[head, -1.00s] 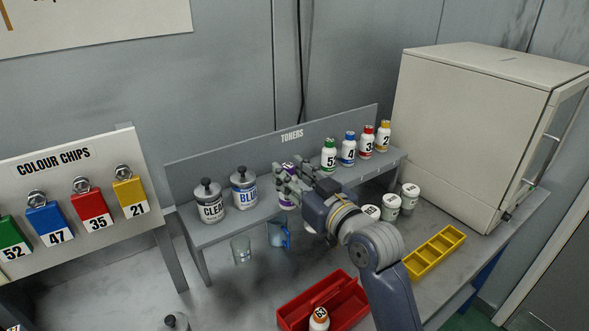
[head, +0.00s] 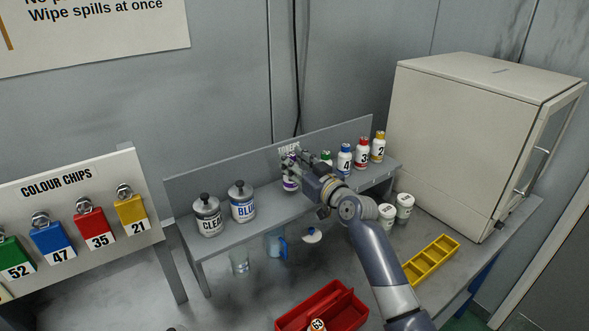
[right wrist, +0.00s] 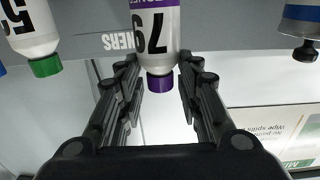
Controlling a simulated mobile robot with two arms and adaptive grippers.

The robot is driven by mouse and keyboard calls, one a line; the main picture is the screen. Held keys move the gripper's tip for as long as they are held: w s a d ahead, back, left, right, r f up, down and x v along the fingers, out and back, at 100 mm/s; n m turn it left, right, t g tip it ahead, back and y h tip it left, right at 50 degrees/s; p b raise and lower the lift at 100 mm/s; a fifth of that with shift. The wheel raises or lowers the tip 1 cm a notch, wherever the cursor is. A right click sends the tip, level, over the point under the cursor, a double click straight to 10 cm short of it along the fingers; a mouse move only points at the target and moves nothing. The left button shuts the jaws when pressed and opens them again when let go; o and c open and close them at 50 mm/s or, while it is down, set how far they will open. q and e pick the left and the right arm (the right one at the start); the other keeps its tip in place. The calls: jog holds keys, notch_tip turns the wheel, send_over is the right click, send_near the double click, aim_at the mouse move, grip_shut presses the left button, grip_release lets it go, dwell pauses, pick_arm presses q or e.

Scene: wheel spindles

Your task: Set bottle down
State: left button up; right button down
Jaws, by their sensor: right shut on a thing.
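My right gripper (head: 291,165) is shut on a white bottle with a purple cap and purple band (head: 290,184). The bottle is upright over the toner shelf (head: 262,216), between the BLUE can and the green-capped bottle. In the right wrist view, the bottle (right wrist: 155,35) appears upside down between the fingertips (right wrist: 159,72), with its purple cap nearer me. I cannot tell whether its base touches the shelf. My left gripper is not in view.
The CLEAR can (head: 207,216) and BLUE can (head: 242,202) stand left on the shelf. The green-capped bottle (right wrist: 30,35), blue (head: 345,158), red (head: 362,153) and yellow (head: 378,147) bottles stand right. A beaker (head: 239,261) and blue jug (head: 276,245) are below.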

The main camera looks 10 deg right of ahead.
notch_tip(320, 180, down, 2)
jog(key=shift+f, duration=0.3)
jog(key=shift+f, duration=0.1)
jog(key=c, duration=1.6)
grip_release()
jog(key=shift+f, duration=0.1)
jog(key=o, duration=0.5)
